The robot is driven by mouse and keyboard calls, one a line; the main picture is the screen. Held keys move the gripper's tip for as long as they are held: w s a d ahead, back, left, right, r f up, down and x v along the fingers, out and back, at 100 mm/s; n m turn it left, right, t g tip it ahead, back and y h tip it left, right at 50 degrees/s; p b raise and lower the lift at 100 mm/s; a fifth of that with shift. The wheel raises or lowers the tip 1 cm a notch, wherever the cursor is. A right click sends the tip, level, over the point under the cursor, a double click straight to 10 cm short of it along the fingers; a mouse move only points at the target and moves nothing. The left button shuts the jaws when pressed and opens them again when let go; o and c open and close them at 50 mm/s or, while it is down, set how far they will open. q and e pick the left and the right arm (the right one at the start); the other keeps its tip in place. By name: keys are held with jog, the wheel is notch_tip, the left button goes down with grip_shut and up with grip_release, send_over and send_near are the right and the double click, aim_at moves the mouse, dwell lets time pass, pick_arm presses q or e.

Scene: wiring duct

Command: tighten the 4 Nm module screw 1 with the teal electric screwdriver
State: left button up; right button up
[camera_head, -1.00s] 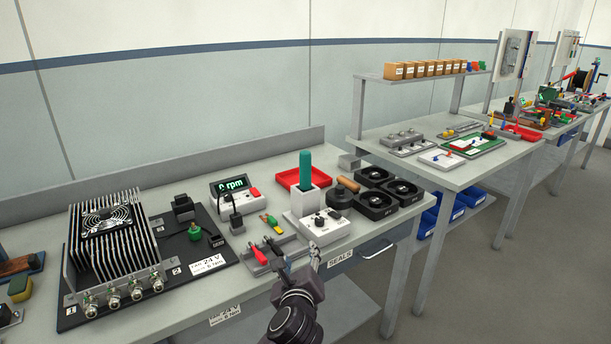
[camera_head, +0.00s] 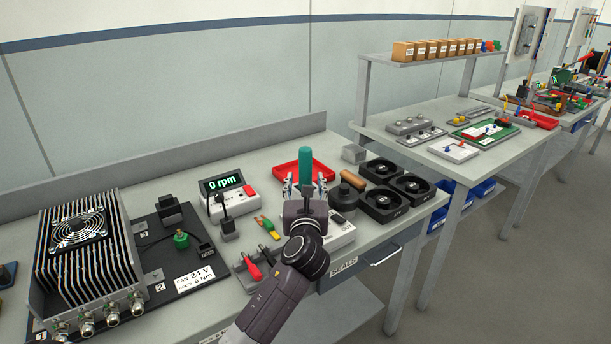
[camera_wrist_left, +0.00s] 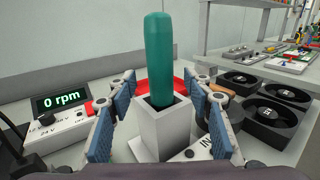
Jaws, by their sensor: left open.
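The teal electric screwdriver (camera_head: 305,165) stands upright in its grey square holder, with its handle sticking out at the top. It also shows in the left wrist view (camera_wrist_left: 160,58), above the holder (camera_wrist_left: 161,130). My left gripper (camera_head: 306,187) is open, with one finger on each side of the screwdriver and holder. In the left wrist view its blue finger pads (camera_wrist_left: 163,118) stand apart from the holder on both sides. The module screw cannot be made out. My right gripper is not in view.
A finned module with a fan (camera_head: 85,250) stands at the left on a black plate. A 0 rpm display box (camera_head: 225,194), red tray (camera_head: 303,176) and black fans (camera_head: 395,190) surround the holder.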

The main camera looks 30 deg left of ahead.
aim_at(305, 176)
pick_arm(q)
jog(key=x, duration=0.4)
jog(key=shift+r, duration=0.15)
jog(key=shift+c, duration=0.7)
grip_shut()
